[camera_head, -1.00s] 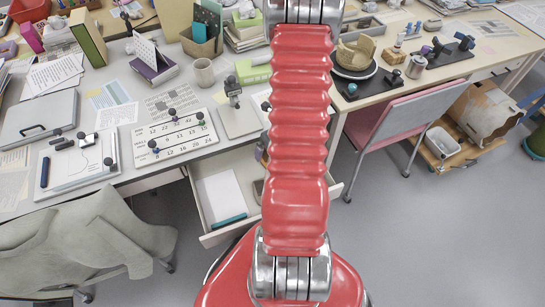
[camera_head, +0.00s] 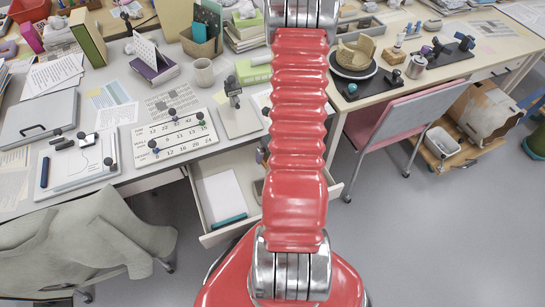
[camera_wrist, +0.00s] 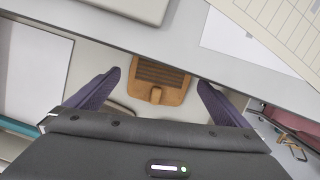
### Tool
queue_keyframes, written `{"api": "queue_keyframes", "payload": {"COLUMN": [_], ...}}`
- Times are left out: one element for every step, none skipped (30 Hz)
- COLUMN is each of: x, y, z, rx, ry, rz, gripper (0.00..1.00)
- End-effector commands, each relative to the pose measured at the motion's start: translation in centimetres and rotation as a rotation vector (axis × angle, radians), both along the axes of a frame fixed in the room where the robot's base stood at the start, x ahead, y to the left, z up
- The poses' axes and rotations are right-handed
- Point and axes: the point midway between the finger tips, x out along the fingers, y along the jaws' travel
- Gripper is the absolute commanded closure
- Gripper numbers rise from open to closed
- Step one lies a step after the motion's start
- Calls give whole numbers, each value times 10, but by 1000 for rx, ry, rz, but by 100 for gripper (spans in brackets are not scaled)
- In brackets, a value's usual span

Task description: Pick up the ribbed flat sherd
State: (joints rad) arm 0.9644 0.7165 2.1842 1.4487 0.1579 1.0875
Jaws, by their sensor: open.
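The ribbed flat sherd (camera_wrist: 162,73) is an orange-brown piece with a dark ribbed area and a small raised lug at its near edge. In the wrist view it lies in the open drawer (camera_wrist: 135,58), close to the desk front. My gripper (camera_wrist: 160,84) is open, with one dark purple finger left of the sherd and the other right of it. Both fingers look apart from the sherd, and its height below them is hard to tell. In the head view my red arm hides the gripper, and I cannot make out the sherd.
The drawer (camera_head: 205,241) also holds white paper (camera_head: 222,194) and a teal-edged item (camera_head: 230,220). The desk front edge runs just beyond the sherd. A number board (camera_head: 175,137) lies on the desk above. A pink-backed chair (camera_head: 410,105) stands to the right.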

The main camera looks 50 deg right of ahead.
Motion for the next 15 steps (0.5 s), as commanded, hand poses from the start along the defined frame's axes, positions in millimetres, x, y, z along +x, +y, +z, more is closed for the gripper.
{"api": "queue_keyframes", "payload": {"x": [1, 1, 2, 3, 3, 3, 4, 4, 5, 5, 5, 5, 5, 6, 6], "y": [0, 0, -1, -1, -1, -1, -1, -1, -1, -2, -2, -2, -2, -2, -2], "z": [-4, -5, -8, -9, -11, -14, -16, -17, -18, -19, -20, -21, -21, -22, -22], "rx": [2, 1, 1, 1, 1, 2, 1, 1, 1, 0, 0, 0, 0, 0, 0], "ry": [0, 1, 0, 0, 0, 0, 1, 1, 0, 0, 0, 0, 0, 0, 0], "rz": [-2, 0, -1, -1, -1, -2, 0, -1, 0, 0, -1, 0, 0, 1, 1], "gripper": [0, 0, 0, 0, 0, 0, 0, 0, 0, 0, 0, 0, 0, 0, 0]}}
